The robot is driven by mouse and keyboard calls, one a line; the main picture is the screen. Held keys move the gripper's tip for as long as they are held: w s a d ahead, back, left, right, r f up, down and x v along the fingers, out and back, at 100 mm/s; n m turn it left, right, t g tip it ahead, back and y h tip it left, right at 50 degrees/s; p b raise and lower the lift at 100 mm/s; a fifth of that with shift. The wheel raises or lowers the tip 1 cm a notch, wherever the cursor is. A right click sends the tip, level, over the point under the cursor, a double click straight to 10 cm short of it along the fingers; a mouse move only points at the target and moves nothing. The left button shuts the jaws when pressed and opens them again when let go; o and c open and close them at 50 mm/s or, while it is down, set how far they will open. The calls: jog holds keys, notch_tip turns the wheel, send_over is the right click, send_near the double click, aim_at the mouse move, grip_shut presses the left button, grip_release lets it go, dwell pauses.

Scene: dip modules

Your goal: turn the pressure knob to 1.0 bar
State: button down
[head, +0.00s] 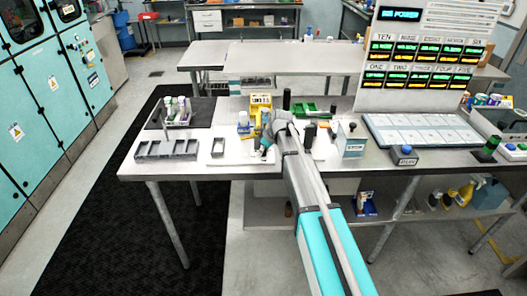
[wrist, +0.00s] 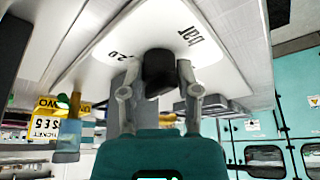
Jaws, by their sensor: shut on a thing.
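The pressure knob (wrist: 158,72) is a black round knob on a white dial plate (wrist: 215,38) in the wrist view. The plate carries the marks "2.0" and "bar"; no other scale marks or pointer can be made out. My gripper (wrist: 157,82) has one finger on each side of the knob and is shut on it. In the head view my gripper (head: 266,146) is low over the worktable, and the knob is hidden behind my arm there.
Grey trays (head: 166,149) and a rack of tubes (head: 178,110) lie to the left.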

jog(key=n+g, duration=0.1)
jog(key=n, duration=0.2)
jog(key=n+g, duration=0.1)
jog(key=n, duration=0.2)
jog(key=shift+w+d+y, duration=0.1)
jog(key=shift+w+y, duration=0.05)
jog(key=shift+y, duration=0.25)
